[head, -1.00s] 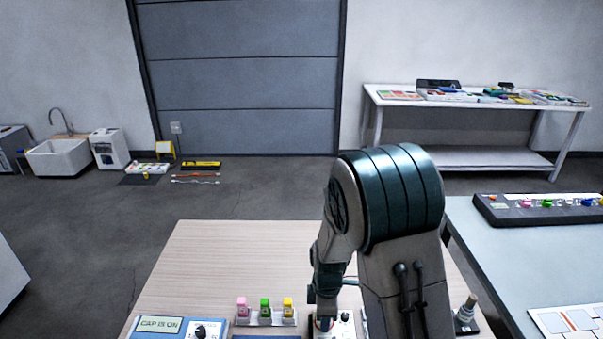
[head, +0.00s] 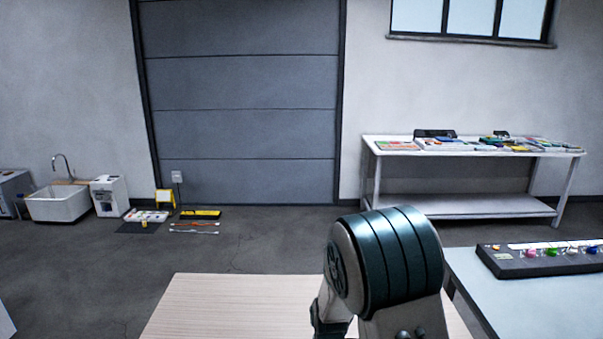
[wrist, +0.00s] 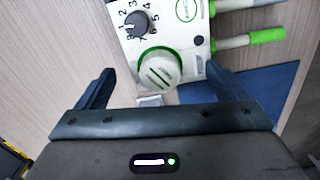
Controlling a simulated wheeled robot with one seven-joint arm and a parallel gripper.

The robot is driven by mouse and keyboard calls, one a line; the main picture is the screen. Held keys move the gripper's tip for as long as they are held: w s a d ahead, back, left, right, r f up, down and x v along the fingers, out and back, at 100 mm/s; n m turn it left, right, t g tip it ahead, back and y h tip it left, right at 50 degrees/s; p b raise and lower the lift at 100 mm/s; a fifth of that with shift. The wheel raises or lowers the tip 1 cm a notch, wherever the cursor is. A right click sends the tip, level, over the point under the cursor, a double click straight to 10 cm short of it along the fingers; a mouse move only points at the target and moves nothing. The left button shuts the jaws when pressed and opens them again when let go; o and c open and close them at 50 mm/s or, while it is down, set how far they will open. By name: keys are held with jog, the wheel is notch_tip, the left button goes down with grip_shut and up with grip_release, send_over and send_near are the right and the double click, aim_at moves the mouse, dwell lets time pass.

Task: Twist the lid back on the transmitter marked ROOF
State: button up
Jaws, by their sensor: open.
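In the wrist view, a white transmitter housing (wrist: 170,22) carries a grey numbered dial (wrist: 137,24) and a round green-ringed label. No ROOF marking is legible. A round white lid with a green rim (wrist: 160,70) is at the housing's near edge; I cannot tell whether it is seated or loose. My gripper (wrist: 160,76) is open, its two dark fingers spread to the left and right of the lid with gaps on both sides. In the head view my arm rises over the pale table (head: 230,300); my gripper and the transmitter are out of frame.
Grey stems, one with a green sleeve (wrist: 265,36), extend right of the housing. A blue mat (wrist: 255,95) lies below it. A grey table with a dark rack (head: 545,260) stands at right. A white bench (head: 470,145) is by the back wall.

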jog(key=shift+r+p, duration=0.35)
jog(key=shift+r, duration=0.35)
dwell(0.4)
jog(key=shift+r+p, duration=1.9)
jog(key=shift+r, duration=1)
jog(key=shift+r, duration=0.35)
jog(key=s+d+r+m+t, duration=0.1)
jog(key=s+d+r+m, duration=0.3)
jog(key=s+r+m, duration=0.4)
jog(key=s+d+r+m+t, duration=0.2)
jog(key=s+d+r+m, duration=0.3)
jog(key=s+r+m, duration=0.3)
jog(key=v, duration=0.3)
jog(key=shift+s, duration=0.3)
